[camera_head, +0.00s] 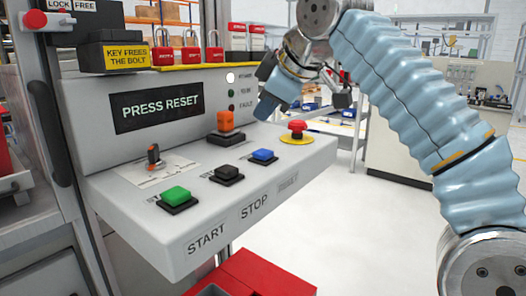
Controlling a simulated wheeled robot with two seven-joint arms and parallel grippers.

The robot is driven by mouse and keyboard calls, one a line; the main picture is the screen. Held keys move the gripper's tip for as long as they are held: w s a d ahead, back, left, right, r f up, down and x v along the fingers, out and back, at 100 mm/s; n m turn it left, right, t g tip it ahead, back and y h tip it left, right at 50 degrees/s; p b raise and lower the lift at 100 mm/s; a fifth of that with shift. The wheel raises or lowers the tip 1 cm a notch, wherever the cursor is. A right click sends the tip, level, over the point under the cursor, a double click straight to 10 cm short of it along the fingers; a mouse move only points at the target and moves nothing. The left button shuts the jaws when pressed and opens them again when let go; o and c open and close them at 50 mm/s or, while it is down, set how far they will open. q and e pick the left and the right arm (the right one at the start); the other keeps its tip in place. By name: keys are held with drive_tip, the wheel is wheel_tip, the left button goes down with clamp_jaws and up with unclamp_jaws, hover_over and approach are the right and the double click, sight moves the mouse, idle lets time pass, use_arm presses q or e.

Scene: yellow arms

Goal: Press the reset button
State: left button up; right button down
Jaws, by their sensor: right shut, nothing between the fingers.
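A grey control console carries a display (156,106) that reads "PRESS RESET". The blue button (263,155) sits on the sloped top, behind the front-edge label (288,186) that is hard to read beside "STOP". A black button (227,173) and a green button (175,195) lie to its left, above "STOP" and "START". My right gripper (264,112) is shut and empty. My left gripper is not in view.
A red mushroom button (297,127) on a yellow base stands right of the blue button. An orange block-shaped control (225,121) stands behind the buttons. A selector knob (153,154) is at left. A red box (265,275) is below.

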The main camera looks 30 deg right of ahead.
sight(265, 153)
wheel_tip(265, 153, down, 4)
drive_tip(key=b, duration=0.3)
drive_tip(key=shift+f, duration=0.2)
drive_tip(key=shift+f, duration=0.1)
idle(1.7)
drive_tip(key=shift+f, duration=0.35)
drive_tip(key=shift+f+b, duration=0.45)
drive_tip(key=shift+b, duration=0.1)
idle(0.5)
drive_tip(key=shift+r, duration=0.1)
drive_tip(key=shift+r+p, duration=0.75)
drive_tip(key=shift+p, duration=0.2)
